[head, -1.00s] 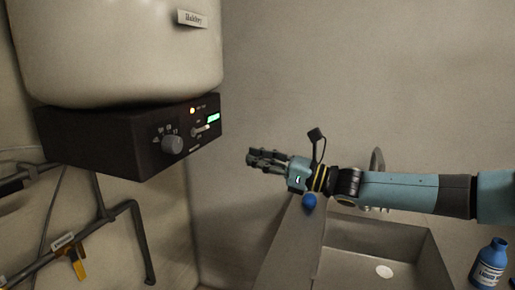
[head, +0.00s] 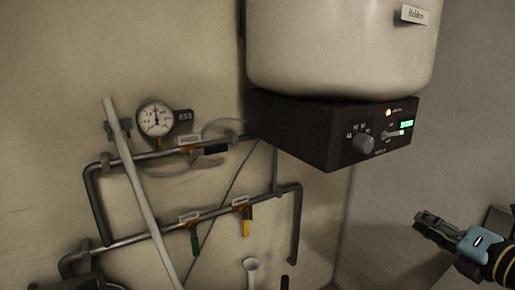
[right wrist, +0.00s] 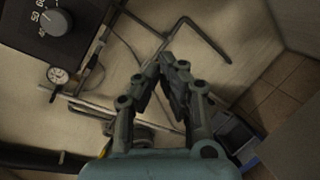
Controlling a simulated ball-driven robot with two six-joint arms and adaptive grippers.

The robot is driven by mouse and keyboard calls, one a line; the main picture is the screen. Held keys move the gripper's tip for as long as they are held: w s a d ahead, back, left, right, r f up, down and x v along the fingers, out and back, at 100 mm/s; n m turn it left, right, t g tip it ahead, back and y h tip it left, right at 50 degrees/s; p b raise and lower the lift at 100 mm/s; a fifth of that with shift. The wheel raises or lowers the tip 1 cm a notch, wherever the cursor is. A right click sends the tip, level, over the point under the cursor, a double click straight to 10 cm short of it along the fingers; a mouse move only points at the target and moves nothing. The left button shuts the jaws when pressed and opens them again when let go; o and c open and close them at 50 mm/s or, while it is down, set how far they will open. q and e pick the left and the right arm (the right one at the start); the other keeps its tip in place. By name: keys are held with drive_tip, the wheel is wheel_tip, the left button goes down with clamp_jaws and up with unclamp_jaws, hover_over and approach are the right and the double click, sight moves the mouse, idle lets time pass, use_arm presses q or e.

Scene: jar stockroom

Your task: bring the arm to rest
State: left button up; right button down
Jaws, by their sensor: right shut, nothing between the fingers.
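My right gripper (head: 424,219) is at the lower right edge of the head view, shut and empty, below and to the right of the dark heater box. In the right wrist view my right gripper (right wrist: 168,60) has its fingertips together with nothing between them. It touches nothing that I can see. Most of my right arm is outside the head view. My left gripper is not in view.
A white tank (head: 340,45) sits above a dark control box (head: 325,135) with a grey knob (head: 363,142), a lit lamp and a green display. Wall pipes (head: 160,232) carry a pressure gauge (head: 155,118), a green handle (head: 194,242) and a yellow handle (head: 246,226).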

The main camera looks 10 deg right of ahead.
drive_tip(key=s+a+f+m+g+h, duration=0.25)
drive_tip(key=s+a+m+g, duration=0.35)
drive_tip(key=s+m, duration=0.7)
drive_tip(key=s+a+f+m+g+h, duration=0.1)
drive_tip(key=s+a+f+m+g, duration=0.2)
drive_tip(key=s+a+m+g, duration=0.65)
drive_tip(key=s+d+f+m+t+b, duration=0.1)
drive_tip(key=d+f+m+b, duration=0.35)
drive_tip(key=f, duration=1.35)
drive_tip(key=s+d+f+t+b, duration=0.15)
drive_tip(key=f+b, duration=0.55)
drive_tip(key=f, duration=1)
drive_tip(key=s+f+b, duration=0.3)
drive_tip(key=s+f, duration=0.3)
drive_tip(key=f, duration=0.3)
drive_tip(key=s+f+g+b, duration=0.1)
drive_tip(key=s+f+b, duration=0.3)
drive_tip(key=s+f, duration=0.3)
drive_tip(key=s+f+g+b, duration=0.1)
drive_tip(key=s+f+b, duration=0.2)
drive_tip(key=f, duration=1)
drive_tip(key=s, duration=0.3)
drive_tip(key=shift+s+d+f+b, duration=0.2)
drive_tip(key=shift+s+b, duration=0.05)
drive_tip(key=shift+b, duration=0.05)
drive_tip(key=shift+y, duration=0.25)
